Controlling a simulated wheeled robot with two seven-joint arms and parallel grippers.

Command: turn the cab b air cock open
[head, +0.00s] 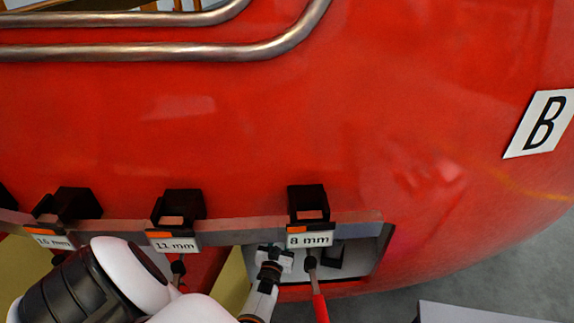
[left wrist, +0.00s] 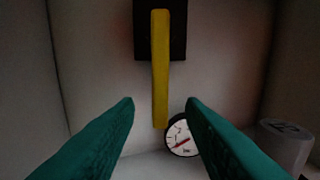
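The air cock shows in the left wrist view as a yellow lever (left wrist: 160,70) hanging straight down from a black mount (left wrist: 178,45) on a pale back wall. My left gripper (left wrist: 160,103) has its two green fingers apart, with the lever's lower end between them in the picture. I cannot tell whether they touch it. In the head view my left arm comes in from the lower left, and its wrist (head: 272,270) is at the recess (head: 370,262) in the red nosecone. Its fingers are hidden there. A white plate marked B (head: 541,123) is on the nosecone at right. My right gripper is not in view.
A round gauge (left wrist: 181,138) and a grey block (left wrist: 287,146) sit low in the recess. A grey rail (head: 235,232) with black holders labelled 8 mm (head: 310,240), 11 mm (head: 174,243) and 16 mm (head: 53,241) crosses just above my left wrist. A red-handled tool (head: 320,306) hangs close beside it.

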